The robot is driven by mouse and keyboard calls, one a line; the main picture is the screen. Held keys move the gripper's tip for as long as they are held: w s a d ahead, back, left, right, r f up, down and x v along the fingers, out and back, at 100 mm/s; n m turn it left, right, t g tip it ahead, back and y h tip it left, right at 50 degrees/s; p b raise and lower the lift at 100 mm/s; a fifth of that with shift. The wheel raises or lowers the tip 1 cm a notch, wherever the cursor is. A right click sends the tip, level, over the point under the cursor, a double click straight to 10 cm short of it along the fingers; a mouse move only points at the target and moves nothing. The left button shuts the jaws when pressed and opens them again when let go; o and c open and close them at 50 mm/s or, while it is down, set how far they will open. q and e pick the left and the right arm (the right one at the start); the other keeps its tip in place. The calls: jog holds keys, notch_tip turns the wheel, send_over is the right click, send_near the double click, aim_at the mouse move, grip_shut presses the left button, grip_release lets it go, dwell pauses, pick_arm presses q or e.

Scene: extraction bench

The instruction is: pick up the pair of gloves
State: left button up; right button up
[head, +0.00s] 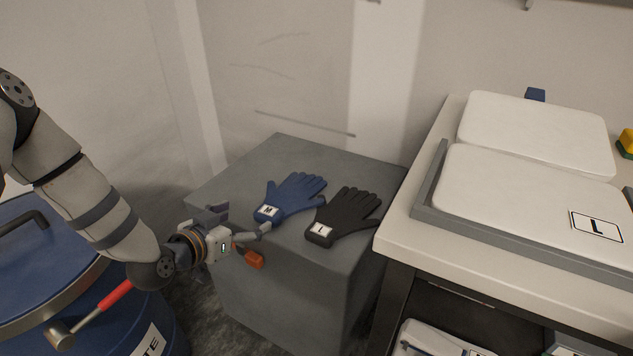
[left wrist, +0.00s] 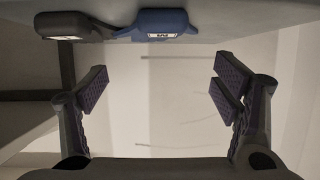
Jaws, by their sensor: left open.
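A blue glove (head: 292,196) with a white "M" label lies on top of a grey block (head: 245,167). A black glove (head: 345,214) with a white label lies to its right, close beside it. My left gripper (head: 240,221) is open at the block's front left edge, just in front of the blue glove's cuff. In the left wrist view, the open fingers (left wrist: 162,90) have nothing between them. The blue glove (left wrist: 165,22) and black glove (left wrist: 66,24) show end-on at the top there, beyond the fingers. My right gripper is not in view.
A white-topped bench (head: 400,230) stands right of the block, holding white padded slabs in a grey tray (head: 425,207). A blue drum (head: 100,325) stands at lower left, with a red-handled tool (head: 117,294) at it. A small orange piece (head: 253,259) shows below my gripper.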

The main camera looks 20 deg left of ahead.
aim_at(269, 209)
pick_arm(q)
jog(key=b+x, duration=0.1)
jog(key=x, duration=0.2)
jog(key=f+b+x, duration=0.1)
jog(key=x, duration=0.2)
jog(key=b+x, duration=0.1)
jog(key=x, duration=0.3)
jog(key=shift+s+a+f, duration=0.2)
jog(key=shift+s+f, duration=0.1)
jog(key=shift+f, duration=0.05)
jog(key=shift+w, duration=0.45)
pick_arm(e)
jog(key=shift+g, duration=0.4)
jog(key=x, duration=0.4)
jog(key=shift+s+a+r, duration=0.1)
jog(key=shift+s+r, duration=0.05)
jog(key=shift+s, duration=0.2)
pick_arm(q)
jog(key=c, duration=1.3)
